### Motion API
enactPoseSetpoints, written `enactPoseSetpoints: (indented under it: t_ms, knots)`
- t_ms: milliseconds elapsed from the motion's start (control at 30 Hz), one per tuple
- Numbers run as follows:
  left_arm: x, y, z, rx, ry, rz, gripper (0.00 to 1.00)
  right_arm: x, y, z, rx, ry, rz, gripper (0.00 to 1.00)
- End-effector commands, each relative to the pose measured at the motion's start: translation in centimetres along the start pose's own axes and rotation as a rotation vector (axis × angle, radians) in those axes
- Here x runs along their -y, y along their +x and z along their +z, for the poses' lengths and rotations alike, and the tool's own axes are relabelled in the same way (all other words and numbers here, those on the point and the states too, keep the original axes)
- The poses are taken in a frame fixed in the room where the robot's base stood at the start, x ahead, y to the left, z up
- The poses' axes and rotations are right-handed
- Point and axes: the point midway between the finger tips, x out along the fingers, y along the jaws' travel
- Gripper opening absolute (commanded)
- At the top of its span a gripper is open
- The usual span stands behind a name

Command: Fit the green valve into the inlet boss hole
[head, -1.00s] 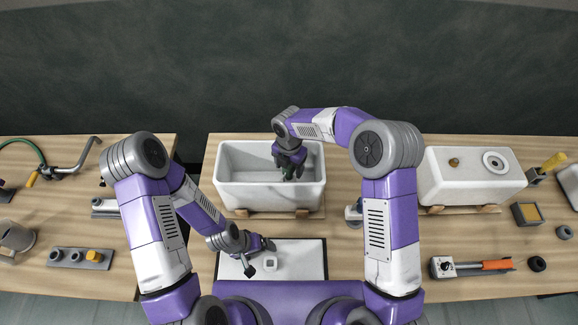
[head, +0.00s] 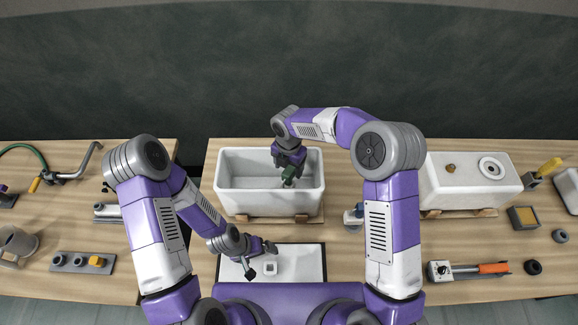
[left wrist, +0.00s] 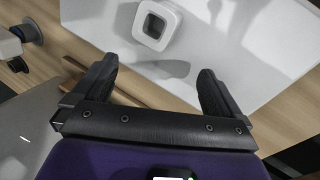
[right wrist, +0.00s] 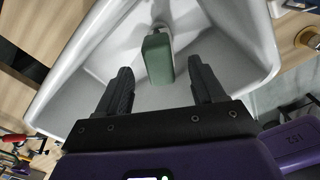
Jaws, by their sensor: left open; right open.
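The green valve (head: 289,178) stands inside the white basin (head: 228,200). In the right wrist view the valve (right wrist: 158,60) is a green block with its far end at a pale round boss (right wrist: 161,27) in the basin. I cannot tell how deep it sits in the hole. My right gripper (head: 287,165) is open over the basin; its fingers lie on either side, short of the valve, with gaps to it. My left gripper (head: 261,257) is open and empty above a white board (head: 308,262), near a white square piece with a dark opening (left wrist: 156,23).
A white lidded tank (head: 450,190) stands on wood strips at the right. A tool with an orange grip (head: 494,268) and dark rings lie in front of it. A grey block with knobs (head: 82,262) lies at the left. Basin walls surround my right gripper.

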Motion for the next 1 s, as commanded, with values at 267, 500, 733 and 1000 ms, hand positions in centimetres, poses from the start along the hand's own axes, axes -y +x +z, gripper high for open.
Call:
enactPoseSetpoints:
  t_ms: [267, 500, 733, 1000]
  knots:
    - [-0.4, -0.9, 0.1, 0.000, 0.001, 0.001, 1.00, 0.0, -1.3, 0.0, 0.000, 0.001, 0.001, 0.68]
    - [-0.6, -1.6, 0.1, 0.000, 0.001, 0.001, 1.00, 0.0, -2.3, 0.0, 0.001, 0.001, 0.001, 0.68]
    - [-0.9, -2.2, 0.1, 0.000, 0.001, 0.001, 1.00, 0.0, -3.2, 0.0, 0.001, 0.000, 0.001, 0.68]
    - [-1.1, -2.9, 0.2, 0.000, 0.001, 0.001, 1.00, 0.0, -4.3, 0.0, 0.000, 0.000, 0.001, 0.68]
